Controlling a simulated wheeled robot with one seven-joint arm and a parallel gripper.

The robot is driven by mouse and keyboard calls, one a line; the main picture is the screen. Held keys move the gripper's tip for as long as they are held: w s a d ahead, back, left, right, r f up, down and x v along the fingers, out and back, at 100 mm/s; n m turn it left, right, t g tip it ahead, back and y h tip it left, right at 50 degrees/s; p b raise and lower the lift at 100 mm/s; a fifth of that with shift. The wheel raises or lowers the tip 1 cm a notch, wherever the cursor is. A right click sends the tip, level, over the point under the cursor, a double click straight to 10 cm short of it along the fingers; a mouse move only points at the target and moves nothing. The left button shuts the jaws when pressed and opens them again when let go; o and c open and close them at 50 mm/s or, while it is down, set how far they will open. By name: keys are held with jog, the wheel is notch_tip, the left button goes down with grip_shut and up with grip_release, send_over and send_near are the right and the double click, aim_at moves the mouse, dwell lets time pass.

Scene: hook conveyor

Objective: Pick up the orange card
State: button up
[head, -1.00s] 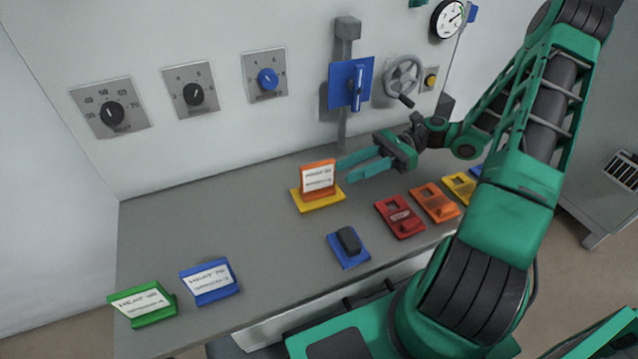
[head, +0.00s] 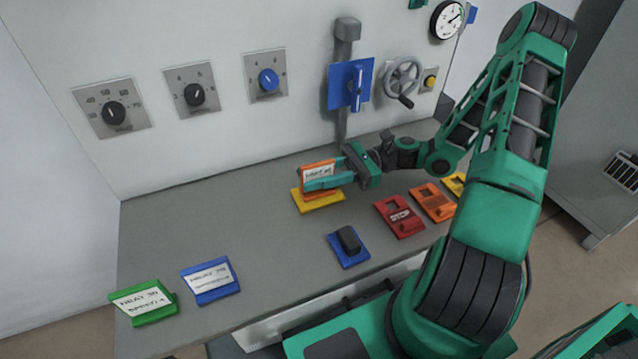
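The orange card (head: 317,165) stands upright on a yellow base (head: 320,204) in the middle of the bench, its white label facing the camera. My gripper (head: 319,180) is level with the card, reaching in from the right. One finger passes in front of the card and covers the lower part of its label.
A blue block with a black knob (head: 348,245) lies in front of the card. Red (head: 400,216) and orange (head: 433,202) plates lie to its right. Green (head: 144,302) and blue (head: 211,281) label cards stand at the front left. The bench's left middle is clear.

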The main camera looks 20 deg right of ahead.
aim_at(301, 179)
jog(key=shift+a, duration=1.5)
grip_shut()
jog(key=shift+r, duration=0.15)
